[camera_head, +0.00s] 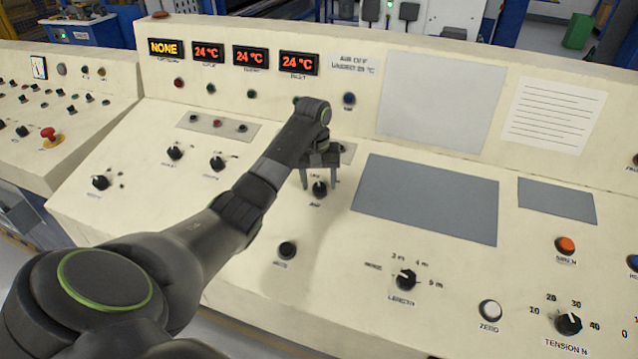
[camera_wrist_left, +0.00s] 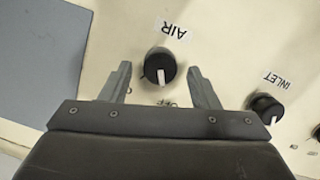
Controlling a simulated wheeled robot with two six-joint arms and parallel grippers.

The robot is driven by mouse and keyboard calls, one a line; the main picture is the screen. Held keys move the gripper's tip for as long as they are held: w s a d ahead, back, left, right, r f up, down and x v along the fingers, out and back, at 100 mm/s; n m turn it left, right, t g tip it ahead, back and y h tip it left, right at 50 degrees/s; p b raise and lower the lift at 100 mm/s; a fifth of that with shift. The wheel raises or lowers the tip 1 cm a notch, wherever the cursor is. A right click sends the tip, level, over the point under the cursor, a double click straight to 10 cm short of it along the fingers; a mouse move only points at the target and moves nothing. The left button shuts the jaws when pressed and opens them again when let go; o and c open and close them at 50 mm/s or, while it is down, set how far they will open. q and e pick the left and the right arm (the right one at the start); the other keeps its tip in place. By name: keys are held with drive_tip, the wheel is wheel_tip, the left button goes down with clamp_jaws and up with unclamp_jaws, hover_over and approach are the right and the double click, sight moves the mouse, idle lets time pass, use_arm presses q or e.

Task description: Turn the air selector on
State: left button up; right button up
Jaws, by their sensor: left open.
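The air selector (camera_head: 319,189) is a round black knob on the sloping cream panel, with a small AIR label below it in the head view. In the left wrist view the knob (camera_wrist_left: 159,68) has a white pointer mark directed toward small lettering that looks like OFF, partly hidden by the gripper. My left gripper (camera_head: 318,180) is open, with one finger on each side of the knob. In the left wrist view the fingers (camera_wrist_left: 160,72) show gaps to the knob on both sides. My right gripper is out of view.
An INLET knob (camera_wrist_left: 265,108) is close beside the gripper in the left wrist view. A black button (camera_head: 287,250) and the LENGTH knob (camera_head: 405,281) are nearer the front. A flat grey plate (camera_head: 428,199) lies to the right. Above, lit displays read NONE (camera_head: 165,48) and 24 °C (camera_head: 299,63).

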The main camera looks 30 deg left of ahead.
use_arm(q)
drive_tip(key=shift+f, duration=0.5)
